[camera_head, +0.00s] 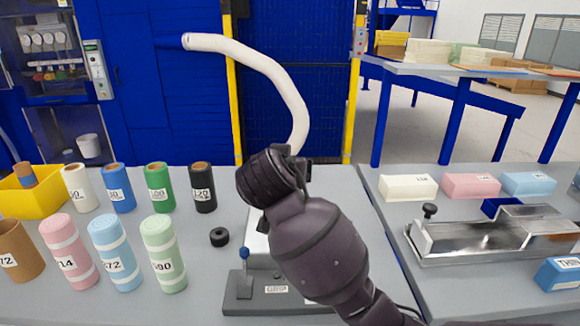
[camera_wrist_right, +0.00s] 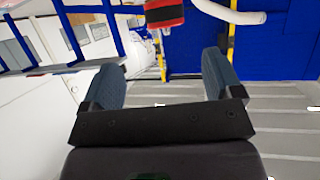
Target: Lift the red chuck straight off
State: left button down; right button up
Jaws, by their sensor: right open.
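The red chuck (camera_wrist_right: 165,14) shows at the top edge of the right wrist view as a short red cylinder with a black band, partly cut off by the frame. My right gripper (camera_wrist_right: 162,65) has its two fingers wide apart with nothing between them. The chuck is beyond the fingertips, roughly in line with the gap, and not touched. In the head view my right arm covers the chuck, and its fingers cannot be made out. My left gripper is not in view.
A grey stand base (camera_head: 290,300) with a blue-knobbed lever (camera_head: 243,268) is partly behind my right arm. A white hose (camera_head: 255,58) arches above. A metal tray fixture (camera_head: 480,255) and foam blocks (camera_head: 470,186) are right.

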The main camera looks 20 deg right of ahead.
jog(key=shift+a+x, duration=0.15)
jog(key=shift+x, duration=2.55)
jog(key=shift+a+x, duration=0.1)
jog(key=shift+x, duration=2.55)
jog(key=shift+w+r, duration=0.1)
jog(key=shift+w, duration=0.1)
jog(key=c, duration=1)
jog(key=shift+r, duration=0.1)
jog(key=shift+c, duration=0.2)
